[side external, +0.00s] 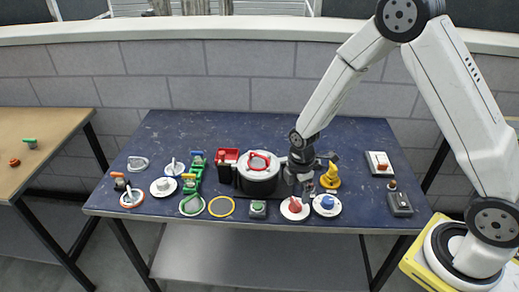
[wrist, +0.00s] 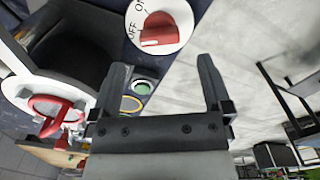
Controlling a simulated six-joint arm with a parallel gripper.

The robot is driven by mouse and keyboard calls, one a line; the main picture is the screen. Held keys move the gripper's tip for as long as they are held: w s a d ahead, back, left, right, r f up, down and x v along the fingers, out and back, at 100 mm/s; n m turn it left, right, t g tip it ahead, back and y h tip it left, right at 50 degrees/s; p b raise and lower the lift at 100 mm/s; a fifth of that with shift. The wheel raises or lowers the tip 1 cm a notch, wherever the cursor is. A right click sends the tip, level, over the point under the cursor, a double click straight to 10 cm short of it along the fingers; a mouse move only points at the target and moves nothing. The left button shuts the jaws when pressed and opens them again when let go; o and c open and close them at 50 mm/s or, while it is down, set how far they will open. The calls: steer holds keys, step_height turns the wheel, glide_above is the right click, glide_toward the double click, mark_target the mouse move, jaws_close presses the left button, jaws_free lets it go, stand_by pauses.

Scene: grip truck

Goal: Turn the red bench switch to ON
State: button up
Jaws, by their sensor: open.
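The red bench switch (side external: 295,206) is a red knob on a round white plate at the front edge of the blue table. In the wrist view the red switch (wrist: 160,30) shows at the top, with OFF and ON lettering on its plate's left side. My gripper (side external: 300,180) is above and just behind the switch in the side view. In the wrist view my gripper (wrist: 164,72) is open, nothing is between its fingers, and the knob is beyond the fingertips.
A dark pot with a red-handled lid (side external: 258,172) stands close left of my gripper. A blue switch (side external: 327,203) is just right of the red one, with a yellow object (side external: 330,178) behind it. A green-button box (side external: 258,209) is left. The table's back is clear.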

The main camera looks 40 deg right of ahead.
mark_target(296, 201)
steer(key=shift+f, duration=2.6)
steer(key=c, duration=1.2)
steer(key=shift+c, duration=0.2)
steer(key=shift+m, duration=0.4)
steer(key=m, duration=1.1)
steer(key=shift+w, duration=0.1)
